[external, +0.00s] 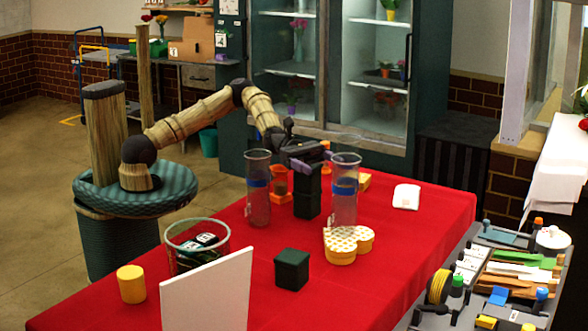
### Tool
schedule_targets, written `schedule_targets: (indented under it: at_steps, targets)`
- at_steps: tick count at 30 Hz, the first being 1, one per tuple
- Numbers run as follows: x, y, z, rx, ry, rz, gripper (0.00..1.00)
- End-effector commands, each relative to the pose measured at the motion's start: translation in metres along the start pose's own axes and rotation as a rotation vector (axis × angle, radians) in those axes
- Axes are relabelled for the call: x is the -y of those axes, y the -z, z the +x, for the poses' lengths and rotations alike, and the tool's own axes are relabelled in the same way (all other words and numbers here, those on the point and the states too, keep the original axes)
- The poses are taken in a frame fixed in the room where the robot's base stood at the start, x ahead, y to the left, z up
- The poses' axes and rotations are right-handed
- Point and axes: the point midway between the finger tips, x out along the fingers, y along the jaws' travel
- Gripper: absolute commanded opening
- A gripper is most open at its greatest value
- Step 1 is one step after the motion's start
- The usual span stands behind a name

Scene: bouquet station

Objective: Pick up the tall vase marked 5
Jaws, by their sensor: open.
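Two tall clear glass vases with blue bands stand on the red table (400,270). One vase (258,205) is left of my gripper and the other vase (344,208) is right of it. I cannot read a number on either, so I cannot tell which is marked 5. My gripper (315,160) is open, at about the height of the vase rims, with its purple-tipped fingers pointing toward the right vase. I cannot tell whether the fingers are around its glass or apart from it.
A tall dark green box (307,192) stands between the vases. A heart-shaped box (341,250), a dark green cube (292,270), a wide glass bowl (186,258), a yellow cylinder (131,284) and a white panel (208,297) stand nearer. The table's right front is clear.

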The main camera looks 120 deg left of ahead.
Motion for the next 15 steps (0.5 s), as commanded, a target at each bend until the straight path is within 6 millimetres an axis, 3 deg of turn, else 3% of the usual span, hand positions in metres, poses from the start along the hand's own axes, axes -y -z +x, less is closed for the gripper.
schedule_targets:
  at_steps: [8, 15]
  targets:
    - [0.001, -0.004, -0.002, -0.004, -0.001, 0.023, 0.81]
    - [0.004, -0.027, -0.02, -0.039, -0.004, 0.222, 0.81]
